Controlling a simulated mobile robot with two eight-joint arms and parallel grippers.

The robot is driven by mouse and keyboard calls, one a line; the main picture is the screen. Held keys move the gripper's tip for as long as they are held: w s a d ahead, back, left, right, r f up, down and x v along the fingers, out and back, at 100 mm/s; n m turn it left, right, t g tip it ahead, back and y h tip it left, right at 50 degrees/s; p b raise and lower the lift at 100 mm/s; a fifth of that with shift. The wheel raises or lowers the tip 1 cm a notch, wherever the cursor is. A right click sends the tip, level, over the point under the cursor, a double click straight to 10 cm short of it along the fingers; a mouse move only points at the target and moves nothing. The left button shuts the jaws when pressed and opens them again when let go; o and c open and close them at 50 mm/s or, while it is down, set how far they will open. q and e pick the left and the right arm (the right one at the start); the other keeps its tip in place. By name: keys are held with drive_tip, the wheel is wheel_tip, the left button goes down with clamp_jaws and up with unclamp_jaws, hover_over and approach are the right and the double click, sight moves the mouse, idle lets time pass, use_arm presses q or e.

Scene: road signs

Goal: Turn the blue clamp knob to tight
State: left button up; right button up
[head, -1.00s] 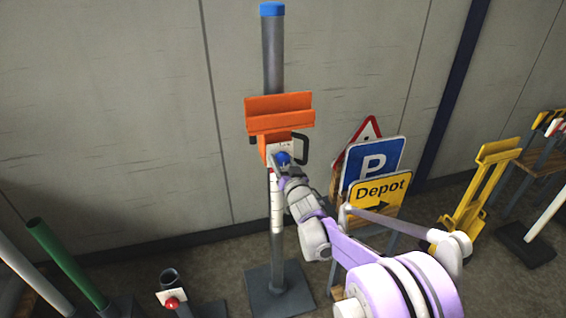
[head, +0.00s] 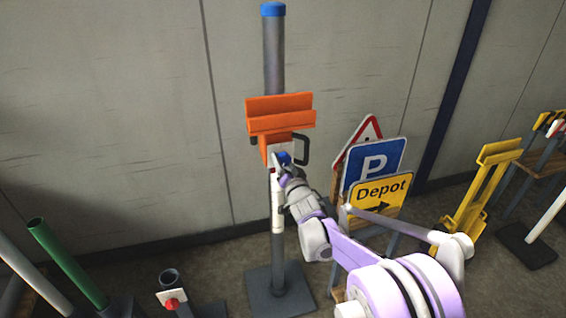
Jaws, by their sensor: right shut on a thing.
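The blue clamp knob (head: 283,157) sits on the front of the orange clamp bracket (head: 281,115), beside a white label plate. The bracket is mounted on a grey upright post (head: 274,60) with a blue cap. A black handle (head: 303,148) sticks out to the right of the bracket. My right gripper (head: 281,166) is at the knob and shut on it. The gripper covers the lower part of the knob, and the knob's pointer and label marks are too small to read. My left gripper is not in view.
A blue parking sign (head: 372,162), a yellow Depot sign (head: 380,192) and a triangular sign lean at the right, close to my right arm. A yellow stand (head: 478,195) is farther right. A green post (head: 66,262) and a short socket with a red knob (head: 172,303) stand at left.

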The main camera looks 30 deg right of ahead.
drive_tip(key=o, duration=1.4)
drive_tip(key=v, duration=1.1)
drive_tip(key=shift+a, duration=0.1)
